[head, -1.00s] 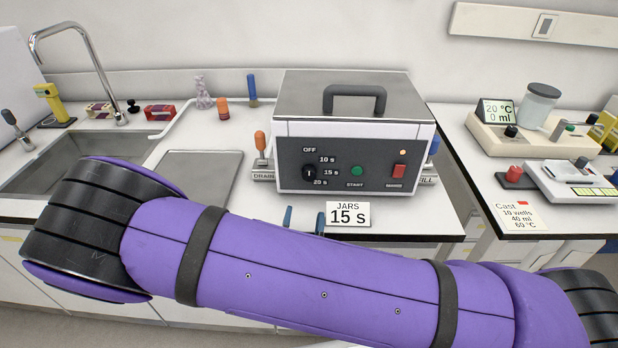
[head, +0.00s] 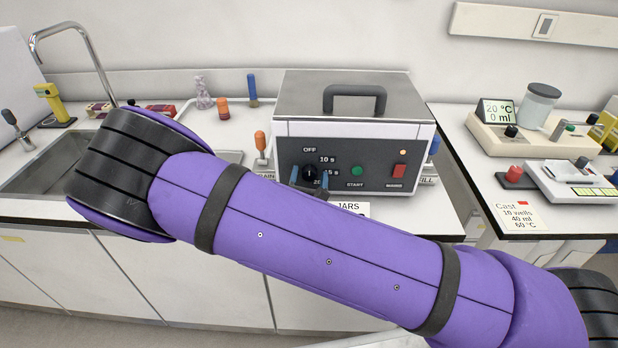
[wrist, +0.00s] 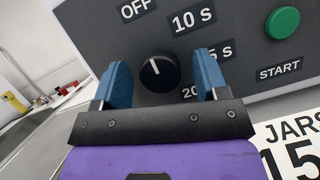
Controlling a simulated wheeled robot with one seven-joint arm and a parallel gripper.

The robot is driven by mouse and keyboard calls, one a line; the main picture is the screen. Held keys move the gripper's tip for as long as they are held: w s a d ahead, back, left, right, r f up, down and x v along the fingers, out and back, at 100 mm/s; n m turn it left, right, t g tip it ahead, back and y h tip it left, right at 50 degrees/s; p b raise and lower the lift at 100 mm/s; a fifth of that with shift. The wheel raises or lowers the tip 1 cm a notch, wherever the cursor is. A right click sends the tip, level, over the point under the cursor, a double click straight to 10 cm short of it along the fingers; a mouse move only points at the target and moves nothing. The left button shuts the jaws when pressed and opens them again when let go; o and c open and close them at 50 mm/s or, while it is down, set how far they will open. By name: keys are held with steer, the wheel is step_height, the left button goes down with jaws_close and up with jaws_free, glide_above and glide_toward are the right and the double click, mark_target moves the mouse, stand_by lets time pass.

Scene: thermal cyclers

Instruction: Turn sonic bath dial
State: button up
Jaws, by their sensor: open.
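The sonic bath (head: 352,100) is a grey box with a lidded top and a dark front panel. Its black dial (wrist: 159,73) has a white pointer line, which points up and slightly left in the tilted wrist view, toward the OFF label (wrist: 136,9). Labels for 10 s, 15 s and 20 s lie around the dial's right side. My gripper (wrist: 164,82) is open, its two blue fingers on either side of the dial; I cannot tell whether they touch it. In the head view my gripper (head: 310,182) is in front of the dial and partly hides it.
A green START button (head: 357,170) and a red switch (head: 399,171) are right of the dial. A card reading JARS 15 s (wrist: 290,140) stands below the panel. An orange-handled valve (head: 260,143) is at the bath's left. A sink (head: 45,165) lies further left.

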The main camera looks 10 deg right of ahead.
steer(key=c, duration=0.9)
steer(key=shift+m+h, duration=0.3)
steer(key=shift+m, duration=0.3)
steer(key=m+g+h, duration=0.1)
steer(key=m, duration=0.1)
steer(key=m+g+h, duration=0.1)
steer(key=m, duration=0.2)
steer(key=m+g+h, duration=0.1)
steer(key=m, duration=0.2)
steer(key=m+g, duration=0.1)
steer(key=m, duration=0.3)
steer(key=shift+a+r+g+h, duration=0.1)
steer(key=shift+g+h, duration=0.2)
steer(key=shift+h, duration=0.1)
steer(key=m+g, duration=0.1)
steer(key=m, duration=0.1)
steer(key=m+g, duration=0.1)
steer(key=m, duration=0.2)
steer(key=shift+m+y, duration=0.3)
steer(key=shift+m+g+y, duration=0.5)
steer(key=shift+m+y, duration=0.2)
steer(key=shift+m, duration=1.1)
